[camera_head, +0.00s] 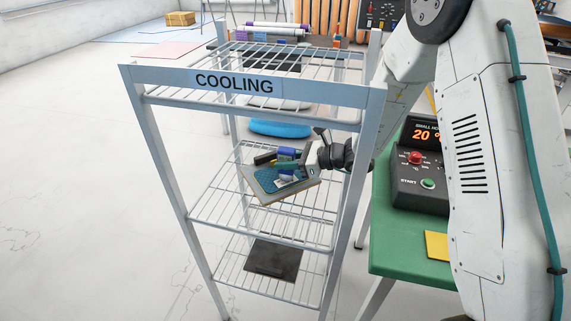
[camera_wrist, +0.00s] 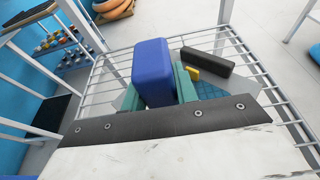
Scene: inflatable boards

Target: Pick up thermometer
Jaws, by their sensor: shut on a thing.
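What looks like the thermometer has a blue block-shaped body (camera_wrist: 153,72). A black bar and a small yellow piece lie close beside the body; I cannot tell whether they are joined to it. It also shows in the head view (camera_head: 287,153), over the middle shelf of the rack. My gripper (camera_head: 305,160) reaches in from the right. In the wrist view its green fingers (camera_wrist: 160,92) are shut on the blue body. A tilted board (camera_head: 262,196) with a blue textured patch is just below; contact is unclear.
The white wire rack marked COOLING (camera_head: 275,88) has a top shelf above my gripper and posts around it. A dark flat plate (camera_head: 273,260) lies on the lowest shelf. A green table (camera_head: 405,255) with a control box (camera_head: 420,185) stands at right.

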